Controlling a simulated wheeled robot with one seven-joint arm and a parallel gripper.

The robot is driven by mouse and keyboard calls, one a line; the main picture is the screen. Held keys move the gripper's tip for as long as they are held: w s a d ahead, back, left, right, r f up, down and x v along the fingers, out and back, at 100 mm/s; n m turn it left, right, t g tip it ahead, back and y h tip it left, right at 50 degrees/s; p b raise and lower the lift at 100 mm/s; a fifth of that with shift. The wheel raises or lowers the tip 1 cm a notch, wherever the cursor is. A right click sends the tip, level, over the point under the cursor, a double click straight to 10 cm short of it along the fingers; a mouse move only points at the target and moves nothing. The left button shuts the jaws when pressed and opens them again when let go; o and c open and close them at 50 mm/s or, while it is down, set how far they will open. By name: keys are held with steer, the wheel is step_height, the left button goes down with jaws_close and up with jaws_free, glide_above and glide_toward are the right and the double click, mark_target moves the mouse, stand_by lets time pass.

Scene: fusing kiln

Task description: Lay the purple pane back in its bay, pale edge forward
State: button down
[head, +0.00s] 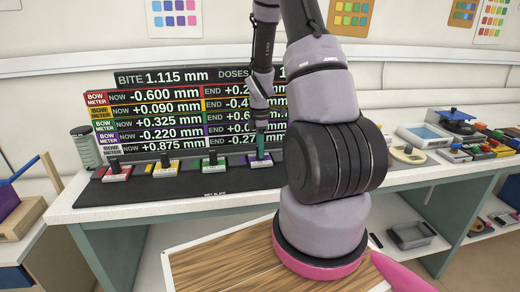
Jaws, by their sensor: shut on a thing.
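My gripper (261,128) is at the right part of the dark mat (190,186), its fingers pointing down. It is shut at the top of a small purple-edged block (259,160), which stands in line with other coloured blocks. Its grip is small and partly hidden by the fingers, and I cannot tell whether the block touches the mat. No flat purple pane with a pale edge can be made out clearly. A purple slab (8,202) shows at the far left edge, cut off by the frame.
A red block (117,174), a yellow block (165,169) and a green block (213,165), all black-knobbed, stand left of my gripper. A readout board (180,115) rises behind. A round disc (408,156) and a blue-white tray (424,136) lie right.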

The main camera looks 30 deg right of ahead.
steer(key=shift+f, duration=0.1)
steer(key=c, duration=0.6)
jaws_free()
step_height(320, 180, up, 12)
steer(key=s+a+r+m+t, duration=0.2)
steer(key=s+a+r+m, duration=0.2)
steer(key=r, duration=0.4)
steer(key=s+a+r+m+t, duration=0.1)
steer(key=s+a+r+m, duration=0.2)
steer(key=r+m, duration=0.35)
steer(key=s+a+r+m+t, duration=0.1)
steer(key=s+a+r+m, duration=0.1)
steer(key=s+r, duration=0.1)
steer(key=s+a+r+m+t+y, duration=0.1)
steer(key=s+a+r+m, duration=0.1)
steer(key=s, duration=0.3)
steer(key=s+a+r+m+t+y, duration=0.1)
steer(key=s+a+r+m+t, duration=0.1)
steer(key=s+r+m, duration=0.2)
steer(key=shift+s+a+r+m, duration=0.1)
steer(key=shift+s+a+m, duration=0.15)
steer(key=shift+s, duration=0.1)
steer(key=shift+d, duration=0.1)
